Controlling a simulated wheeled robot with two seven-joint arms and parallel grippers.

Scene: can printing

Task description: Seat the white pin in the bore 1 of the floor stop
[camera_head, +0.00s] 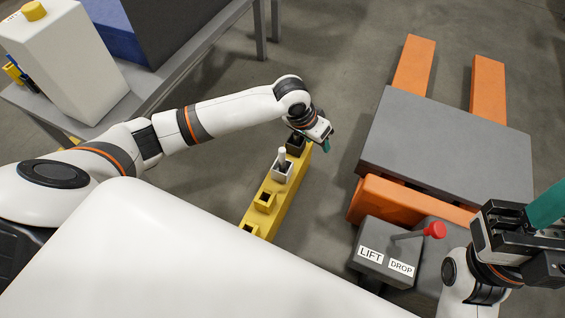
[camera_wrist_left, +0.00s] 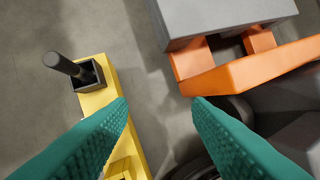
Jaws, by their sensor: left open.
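The yellow floor stop (camera_head: 254,212) is a long bar on the floor with several square sockets on top. The white pin (camera_head: 282,155) stands upright in a pale-rimmed socket (camera_head: 282,170). A dark pin (camera_wrist_left: 63,66) leans in the picture from a black socket (camera_wrist_left: 88,77) at the bar's far end. My left gripper (camera_head: 327,145) is by that end, right of the white pin. In the wrist view its green fingers (camera_wrist_left: 160,102) are apart with nothing between them. My right gripper (camera_head: 546,207) is at the right edge; its finger gap is unclear.
An orange pallet lifter (camera_head: 395,200) with a grey plate (camera_head: 450,145) stands right of the stop. Its control box (camera_head: 385,250) has LIFT and DROP labels and a red-knobbed lever (camera_head: 433,230). A grey table (camera_head: 150,90) is at upper left. Bare floor lies between stop and lifter.

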